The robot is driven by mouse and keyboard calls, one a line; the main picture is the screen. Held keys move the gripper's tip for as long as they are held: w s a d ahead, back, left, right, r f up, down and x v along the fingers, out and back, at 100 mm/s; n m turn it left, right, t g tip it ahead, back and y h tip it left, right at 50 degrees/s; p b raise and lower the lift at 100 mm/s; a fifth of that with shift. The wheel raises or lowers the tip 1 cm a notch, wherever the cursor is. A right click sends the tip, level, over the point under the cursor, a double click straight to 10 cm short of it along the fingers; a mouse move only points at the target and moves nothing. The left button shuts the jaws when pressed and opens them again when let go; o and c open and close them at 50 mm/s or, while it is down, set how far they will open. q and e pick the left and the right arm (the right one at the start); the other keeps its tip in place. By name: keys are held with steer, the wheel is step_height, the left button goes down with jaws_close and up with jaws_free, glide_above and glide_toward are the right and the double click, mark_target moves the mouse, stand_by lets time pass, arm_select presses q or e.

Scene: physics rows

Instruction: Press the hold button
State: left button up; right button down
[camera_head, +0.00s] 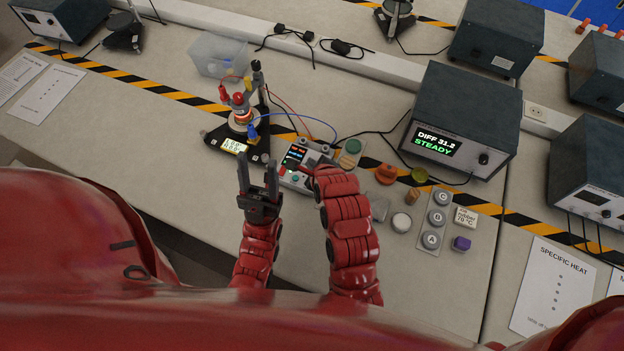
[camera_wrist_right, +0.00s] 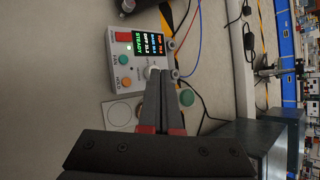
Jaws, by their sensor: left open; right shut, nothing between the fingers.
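The meter box (camera_head: 287,177) sits on the bench with its lit screen (camera_head: 293,156). In the right wrist view the box (camera_wrist_right: 117,47) shows a red part, a green button (camera_wrist_right: 122,60) and an orange button (camera_wrist_right: 125,84); small lettering beside the orange one appears to read HOLD. My right gripper (camera_wrist_right: 155,72) is shut and empty, its tips over the box's edge by a pale round knob, to the right of the orange button. Contact cannot be told. In the head view it hides part of the box. My left gripper (camera_head: 258,165) is open and empty, left of the box.
A stand with coloured clamps (camera_head: 240,100) is behind left, with cables running to the box. A large display unit (camera_head: 462,120) reads DIFF 31.2 STEADY. Loose discs, a white knob (camera_head: 402,222) and a lettered strip (camera_head: 427,240) lie right. The front bench is mostly clear.

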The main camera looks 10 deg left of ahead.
steer(key=shift+f, duration=0.1)
steer(key=shift+f+b, duration=1.85)
steer(key=shift+f, duration=2.45)
steer(key=shift+f+b, duration=0.35)
steer(key=shift+f, duration=0.1)
steer(key=shift+f, duration=0.35)
steer(key=shift+r, duration=0.85)
